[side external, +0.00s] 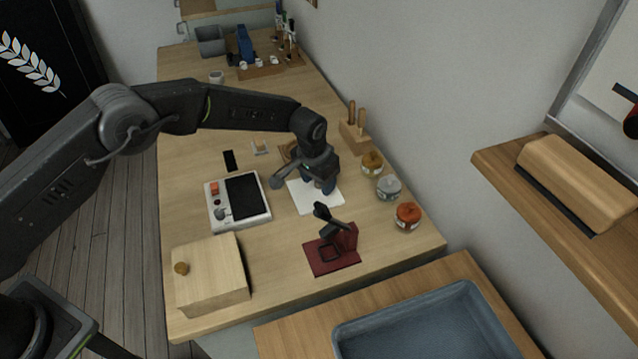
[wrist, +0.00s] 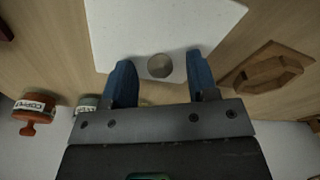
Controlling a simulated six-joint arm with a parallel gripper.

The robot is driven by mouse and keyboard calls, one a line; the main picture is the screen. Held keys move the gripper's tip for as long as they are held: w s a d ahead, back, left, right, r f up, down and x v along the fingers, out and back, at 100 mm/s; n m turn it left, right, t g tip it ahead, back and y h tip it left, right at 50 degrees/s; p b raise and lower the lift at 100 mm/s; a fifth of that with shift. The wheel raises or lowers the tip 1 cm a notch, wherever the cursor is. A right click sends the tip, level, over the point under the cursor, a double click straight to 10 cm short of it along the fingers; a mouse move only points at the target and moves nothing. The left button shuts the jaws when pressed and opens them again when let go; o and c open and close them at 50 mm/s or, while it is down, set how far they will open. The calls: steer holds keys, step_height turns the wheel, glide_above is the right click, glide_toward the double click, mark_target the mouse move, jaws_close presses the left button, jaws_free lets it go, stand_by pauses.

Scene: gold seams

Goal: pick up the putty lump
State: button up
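The putty lump is, as far as I can tell, the small round grey-brown piece (wrist: 160,66) on the white board (wrist: 125,30) in the wrist view. My gripper (wrist: 160,80) is open, with one blue finger on each side of the lump and a gap to each. I cannot tell how high the fingertips are above the board. In the side view my gripper (side external: 318,186) is over the white board (side external: 306,203), and the lump is hidden there.
A wooden octagonal piece (wrist: 268,68) lies beside the board. Several lidded jars, one orange-topped (side external: 407,215), line the wall side. A dark red stand (side external: 334,254), a white device with a dark panel (side external: 216,211) and a wooden box (side external: 205,268) stand nearer the front.

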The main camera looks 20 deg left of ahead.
jaws_close()
steer(key=shift+r, duration=0.1)
stand_by(0.3)
